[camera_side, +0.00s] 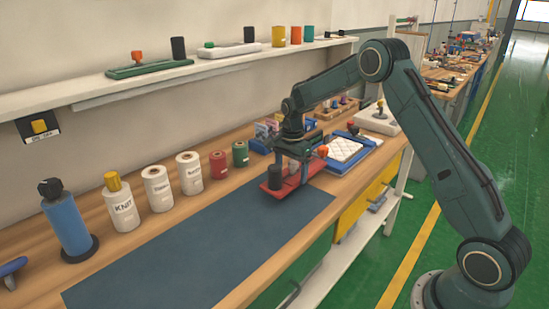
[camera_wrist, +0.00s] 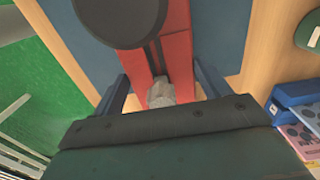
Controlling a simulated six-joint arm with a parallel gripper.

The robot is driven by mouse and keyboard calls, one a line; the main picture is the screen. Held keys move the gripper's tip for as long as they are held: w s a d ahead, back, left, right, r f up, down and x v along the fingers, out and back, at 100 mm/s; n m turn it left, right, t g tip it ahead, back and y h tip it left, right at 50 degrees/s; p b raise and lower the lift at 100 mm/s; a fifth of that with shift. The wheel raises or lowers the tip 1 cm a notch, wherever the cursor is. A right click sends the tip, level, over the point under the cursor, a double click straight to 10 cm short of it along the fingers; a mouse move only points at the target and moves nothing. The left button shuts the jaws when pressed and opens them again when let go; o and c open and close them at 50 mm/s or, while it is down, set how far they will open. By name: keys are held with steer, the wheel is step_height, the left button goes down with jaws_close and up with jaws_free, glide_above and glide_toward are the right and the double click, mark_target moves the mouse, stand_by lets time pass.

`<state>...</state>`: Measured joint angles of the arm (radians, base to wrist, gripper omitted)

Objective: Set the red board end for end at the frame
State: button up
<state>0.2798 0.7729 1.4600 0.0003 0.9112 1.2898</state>
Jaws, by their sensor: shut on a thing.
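The red board (camera_side: 299,184) is at the right end of the dark blue mat, with a dark cylinder (camera_side: 274,178) on its near-left end and an orange knob (camera_side: 322,151) towards its far-right end. My gripper (camera_side: 291,168) is shut on the board between the two. In the wrist view the red board (camera_wrist: 178,50) runs between my gripper's blue fingers (camera_wrist: 163,86), with the dark cylinder (camera_wrist: 120,12) at the top. I cannot tell whether the board touches the mat. The blue frame (camera_side: 366,147) with a white quilted pad (camera_side: 344,150) lies just right of the board.
The mat (camera_side: 190,245) is otherwise clear. Several spools, including a red one (camera_side: 219,164) and a green one (camera_side: 240,154), line its back edge. A blue box (camera_wrist: 296,95) is close to my gripper's right. A wall shelf (camera_side: 215,68) is above.

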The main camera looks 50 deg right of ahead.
mark_target(291, 172)
steer(key=shift+f, duration=1.65)
steer(key=shift+f, duration=0.15)
steer(key=o, duration=1.2)
steer(key=shift+o, duration=0.2)
step_height(291, 172, up, 11)
steer(key=shift+r, duration=0.65)
steer(key=shift+r, duration=0.1)
